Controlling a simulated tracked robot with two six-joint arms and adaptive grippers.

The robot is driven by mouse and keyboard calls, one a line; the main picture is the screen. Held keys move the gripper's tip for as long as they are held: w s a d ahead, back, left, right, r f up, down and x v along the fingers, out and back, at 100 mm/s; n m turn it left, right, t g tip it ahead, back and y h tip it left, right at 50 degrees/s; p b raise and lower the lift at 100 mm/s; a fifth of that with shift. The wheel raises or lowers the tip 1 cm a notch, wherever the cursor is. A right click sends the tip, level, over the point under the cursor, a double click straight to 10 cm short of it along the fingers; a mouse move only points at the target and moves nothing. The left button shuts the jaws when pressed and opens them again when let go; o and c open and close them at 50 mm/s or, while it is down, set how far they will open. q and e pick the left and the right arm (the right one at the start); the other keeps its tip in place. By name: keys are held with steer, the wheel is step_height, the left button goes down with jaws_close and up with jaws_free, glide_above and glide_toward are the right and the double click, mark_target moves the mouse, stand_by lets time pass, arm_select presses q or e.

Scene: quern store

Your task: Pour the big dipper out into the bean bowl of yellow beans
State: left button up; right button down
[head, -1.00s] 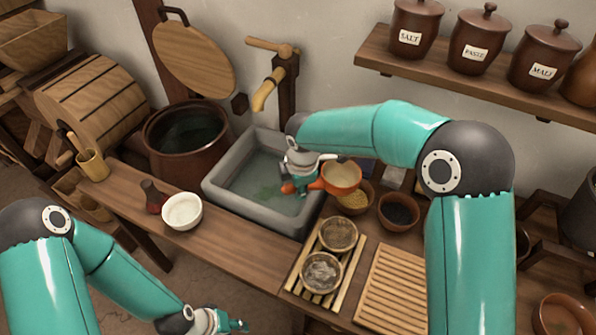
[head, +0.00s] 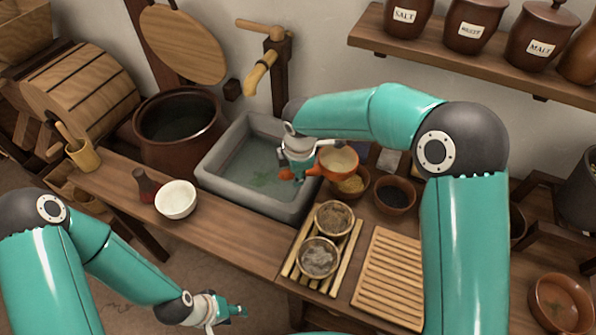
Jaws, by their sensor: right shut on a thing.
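The big dipper (head: 338,163), an orange-brown cup with a pale inside, is held in the air in the head view. My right gripper (head: 300,172) is shut on its handle, to the left of the cup. The cup's mouth is turned partly toward me; I cannot tell what it holds. The bean bowl (head: 362,192), brown with yellow beans (head: 350,186), stands on the counter just below the cup in the picture, partly hidden by it. No falling stream shows. My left gripper (head: 232,312) is low at the front, away from the counter items; its jaw opening is unclear.
A brown bowl of dark contents (head: 394,195) stands right of the bean bowl. A stone sink (head: 215,172) lies left, with a wooden tap (head: 258,75) above. Two bowls stand on a slatted rack (head: 298,275), beside a slatted board (head: 390,280). A white bowl (head: 176,199) stands left.

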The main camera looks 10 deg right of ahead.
steer(key=shift+d+f+b, duration=0.15)
steer(key=shift+f+b, duration=0.35)
steer(key=shift+f, duration=0.2)
steer(key=shift+d+f+b, duration=0.15)
steer(key=shift+f+b, duration=0.3)
steer(key=shift+f, duration=0.2)
steer(key=shift+r+p, duration=0.25)
steer(key=shift+p, duration=0.1)
steer(key=shift+d+r+y+p, duration=0.1)
steer(key=shift+r+y+p, duration=0.5)
steer(key=shift+p, duration=0.15)
steer(key=shift+r+y+p, duration=0.6)
steer(key=shift+r+p, duration=0.15)
steer(key=shift+d+r+y+p, duration=0.1)
steer(key=shift+r+y+p, duration=0.2)
steer(key=shift+r+y, duration=0.3)
steer(key=shift+w+d+r+m+g+y+p, duration=0.15)
steer(key=shift+d+r+y, duration=0.1)
steer(key=shift+r+y, duration=0.25)
steer(key=shift+d+r+m+g+y+p, duration=0.1)
steer(key=shift+d+r+y, duration=0.2)
steer(key=shift+r, duration=0.25)
steer(key=shift+w+d+r+m+g+y+p, duration=0.1)
steer(key=shift+d+r+g+y, duration=0.1)
steer(key=shift+r+y, duration=0.3)
steer(key=shift+d+r+y, duration=0.4)
steer(key=shift+r+y, duration=0.1)
steer(key=shift+r, duration=0.1)
